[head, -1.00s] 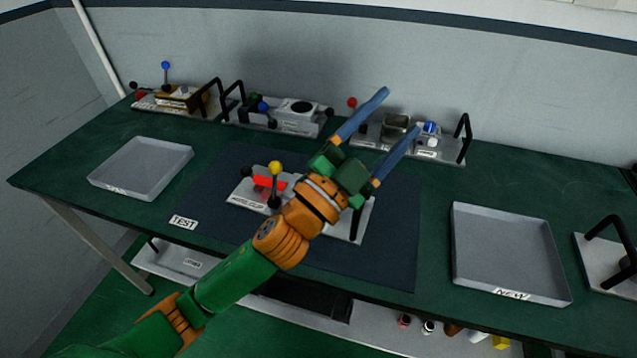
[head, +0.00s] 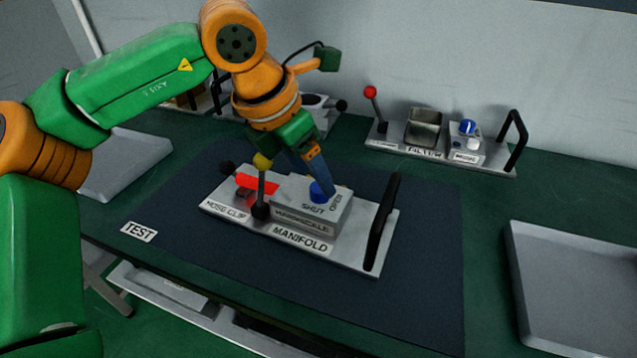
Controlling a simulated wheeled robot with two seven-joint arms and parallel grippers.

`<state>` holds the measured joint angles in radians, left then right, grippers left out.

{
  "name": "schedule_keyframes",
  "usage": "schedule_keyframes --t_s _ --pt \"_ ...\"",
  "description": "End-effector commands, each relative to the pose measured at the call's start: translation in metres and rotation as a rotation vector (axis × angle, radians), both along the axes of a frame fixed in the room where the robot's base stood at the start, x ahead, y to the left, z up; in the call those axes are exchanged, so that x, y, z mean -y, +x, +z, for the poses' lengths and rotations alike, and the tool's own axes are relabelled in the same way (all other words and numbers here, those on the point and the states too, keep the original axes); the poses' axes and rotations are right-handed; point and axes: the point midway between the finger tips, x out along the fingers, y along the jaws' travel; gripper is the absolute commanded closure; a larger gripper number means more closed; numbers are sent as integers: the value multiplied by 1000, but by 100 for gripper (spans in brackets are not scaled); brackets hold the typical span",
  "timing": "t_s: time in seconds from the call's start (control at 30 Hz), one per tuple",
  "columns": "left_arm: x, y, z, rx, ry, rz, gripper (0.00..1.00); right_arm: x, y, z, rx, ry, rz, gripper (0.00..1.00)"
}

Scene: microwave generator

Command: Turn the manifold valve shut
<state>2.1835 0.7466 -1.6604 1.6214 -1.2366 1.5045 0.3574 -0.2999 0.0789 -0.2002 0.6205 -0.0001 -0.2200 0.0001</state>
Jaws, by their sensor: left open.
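The manifold unit (head: 300,252) lies on the dark mat, a light plate with a grey block marked SHUT and OPEN. The small blue valve knob (head: 317,193) sits on top of the block, partly covered by my gripper. My left gripper (head: 316,178) comes down from above with its fingers at the knob. One blue finger shows clearly; the other is mostly hidden, and I cannot tell whether they touch the knob. The gripper is open. A yellow-balled lever (head: 262,162) and a red clip (head: 256,184) stand left of the block. My right gripper is not in view.
A black handle (head: 382,228) rises at the plate's right end. The filter unit (head: 440,158) stands behind to the right. Grey trays lie at the left (head: 125,165) and right (head: 570,285). The front of the mat (head: 400,310) is clear.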

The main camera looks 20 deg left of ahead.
Motion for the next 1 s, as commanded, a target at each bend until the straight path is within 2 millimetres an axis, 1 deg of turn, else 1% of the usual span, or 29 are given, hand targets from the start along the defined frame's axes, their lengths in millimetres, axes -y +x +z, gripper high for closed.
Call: schedule_keyframes --t_s 0.03,0.1,0.2,0.43,0.47,0.5,0.57,0.6,0.67,0.7,0.73,1.0 --pt "2 2 -8 -3 1 -3 29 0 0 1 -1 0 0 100" --pt "5 6 -18 -2 0 -4 29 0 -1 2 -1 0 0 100" --pt "7 9 -26 -1 -1 -5 29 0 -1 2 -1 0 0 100" --pt "8 10 -29 1 -3 -5 29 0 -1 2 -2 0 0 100" --pt "8 10 -29 1 -3 -5 34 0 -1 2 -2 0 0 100" --pt "8 10 -29 1 -3 -5 45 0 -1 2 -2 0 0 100" --pt "8 10 -29 0 -4 -6 61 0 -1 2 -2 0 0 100" --pt "8 10 -29 0 -4 -6 72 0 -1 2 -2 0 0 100" --pt "8 10 -29 0 -3 -7 88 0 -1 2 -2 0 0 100" --pt "8 10 -29 0 -3 -7 99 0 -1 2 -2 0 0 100" --pt "8 10 -29 0 -3 -7 100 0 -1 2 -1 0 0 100" --pt "8 10 -29 -1 -4 -30 100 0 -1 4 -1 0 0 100"
